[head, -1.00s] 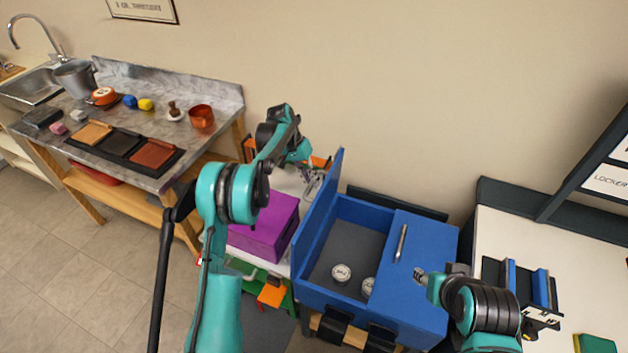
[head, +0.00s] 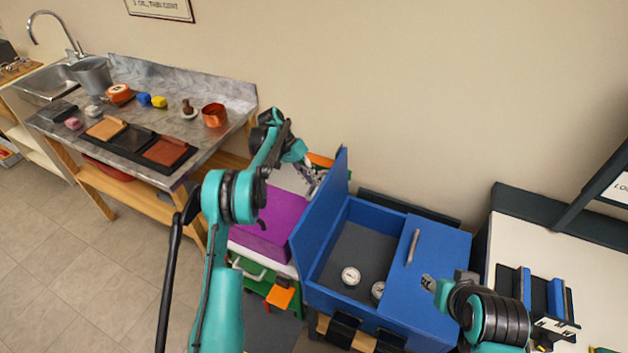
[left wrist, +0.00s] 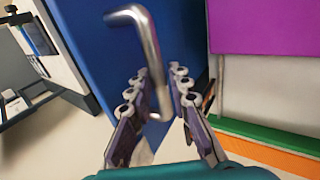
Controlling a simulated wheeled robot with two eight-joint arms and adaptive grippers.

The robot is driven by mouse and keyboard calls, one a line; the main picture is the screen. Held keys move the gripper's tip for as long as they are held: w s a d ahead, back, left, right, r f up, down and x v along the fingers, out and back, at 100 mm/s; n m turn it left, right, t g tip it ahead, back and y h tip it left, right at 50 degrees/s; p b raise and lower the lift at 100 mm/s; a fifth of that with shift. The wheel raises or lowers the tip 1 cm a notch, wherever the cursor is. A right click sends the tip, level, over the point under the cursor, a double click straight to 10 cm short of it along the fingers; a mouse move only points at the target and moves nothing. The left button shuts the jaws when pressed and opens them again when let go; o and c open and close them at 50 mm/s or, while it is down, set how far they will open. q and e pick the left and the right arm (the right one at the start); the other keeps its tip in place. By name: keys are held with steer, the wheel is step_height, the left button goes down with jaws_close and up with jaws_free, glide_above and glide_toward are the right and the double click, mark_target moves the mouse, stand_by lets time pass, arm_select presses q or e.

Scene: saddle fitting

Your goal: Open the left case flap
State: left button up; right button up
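The blue case (head: 330,292) stands right of centre in the head view. Its left flap (head: 318,222) is raised and leans outward to the left, leaving the left half open. My left gripper (head: 314,180) is at the flap's outer far side. In the left wrist view, the flap's metal handle (left wrist: 150,60) passes between the fingers of my left gripper (left wrist: 158,98); they are apart, with small gaps beside the bar. The right flap (head: 432,285) is closed. My right gripper (head: 428,283) is over it; its fingers are too small to read.
Two round gauges (head: 350,276) lie inside the case. A purple box (head: 270,225) stands just left of the raised flap, with little room between. A counter with trays (head: 135,145) is at the left. A white table (head: 590,260) is at the right.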

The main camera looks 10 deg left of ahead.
arm_select(q)
steer(key=shift+o, duration=1.3)
steer(key=shift+w+a+f, duration=0.2)
steer(key=shift+a+f, duration=0.1)
steer(key=shift+f, duration=0.05)
steer(key=v, duration=1.2)
steer(key=shift+s+r, duration=0.1)
steer(key=shift+r, duration=0.1)
